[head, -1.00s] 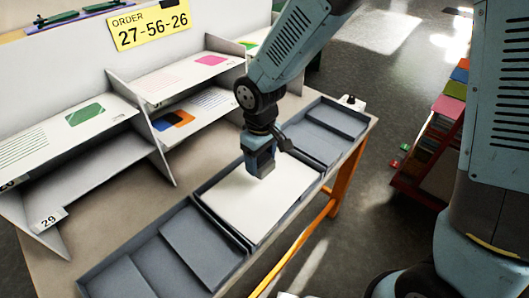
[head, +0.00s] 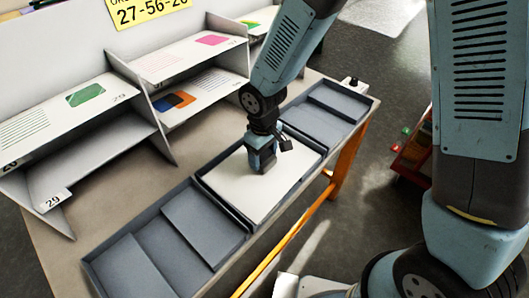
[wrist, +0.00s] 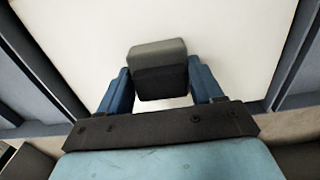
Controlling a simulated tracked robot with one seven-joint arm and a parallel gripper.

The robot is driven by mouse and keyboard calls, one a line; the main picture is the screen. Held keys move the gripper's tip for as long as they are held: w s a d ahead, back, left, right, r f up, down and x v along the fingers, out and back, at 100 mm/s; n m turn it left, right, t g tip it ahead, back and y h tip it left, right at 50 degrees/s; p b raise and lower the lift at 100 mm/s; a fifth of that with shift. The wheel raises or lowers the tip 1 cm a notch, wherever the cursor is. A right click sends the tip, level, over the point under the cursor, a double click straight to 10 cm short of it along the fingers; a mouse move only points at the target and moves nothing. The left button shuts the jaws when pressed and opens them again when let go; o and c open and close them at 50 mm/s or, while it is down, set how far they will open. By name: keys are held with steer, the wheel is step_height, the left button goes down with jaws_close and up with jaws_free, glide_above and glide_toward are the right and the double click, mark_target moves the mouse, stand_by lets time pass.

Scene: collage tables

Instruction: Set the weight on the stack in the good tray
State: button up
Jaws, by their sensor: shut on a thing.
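My gripper (head: 264,163) points down over the middle tray (head: 237,219). It is shut on a dark grey block, the weight (wrist: 158,72), which shows between the two blue fingers in the wrist view. A white paper stack (head: 235,190) lies in the middle tray and fills most of it. The weight is over the stack, low and at or very near its surface; I cannot tell whether it touches. The weight's lower part shows below the fingers in the head view (head: 264,168).
Grey trays stand on both sides, one at the left (head: 165,245) and one at the right (head: 325,117). Sorting shelves (head: 95,150) with printed sheets stand behind. A yellow order sign (head: 150,10) is at the top. A small dark-topped device (head: 352,82) sits at the table's right corner.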

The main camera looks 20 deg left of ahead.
mark_target(263, 154)
steer(key=o, duration=1.6)
steer(key=shift+s, duration=0.1)
step_height(263, 154, up, 14)
steer(key=w+d+r+m+t, duration=0.1)
steer(key=w+d+r, duration=0.1)
steer(key=d+r, duration=0.15)
steer(key=w+d+r+m, duration=0.1)
steer(key=w+d+r, duration=0.1)
steer(key=d, duration=0.2)
steer(key=s+d+r+m+t, duration=0.1)
steer(key=d+r+m+t, duration=0.3)
steer(key=d, duration=0.6)
steer(key=s+d+r+m+g, duration=0.1)
steer(key=d+r+m, duration=0.2)
steer(key=d+r, duration=0.6)
steer(key=s+d+m, duration=0.1)
steer(key=s+d, duration=0.1)
steer(key=d, duration=0.1)
steer(key=s+d+m+t, duration=0.1)
steer(key=s+d, duration=0.1)
steer(key=d, duration=0.2)
steer(key=s+d+m, duration=0.1)
steer(key=s+d, duration=0.1)
steer(key=d, duration=0.1)
steer(key=shift+s+d+r+m+t, duration=0.15)
steer(key=shift+d+r+m+t, duration=0.05)
steer(key=shift+d+m+t, duration=0.1)
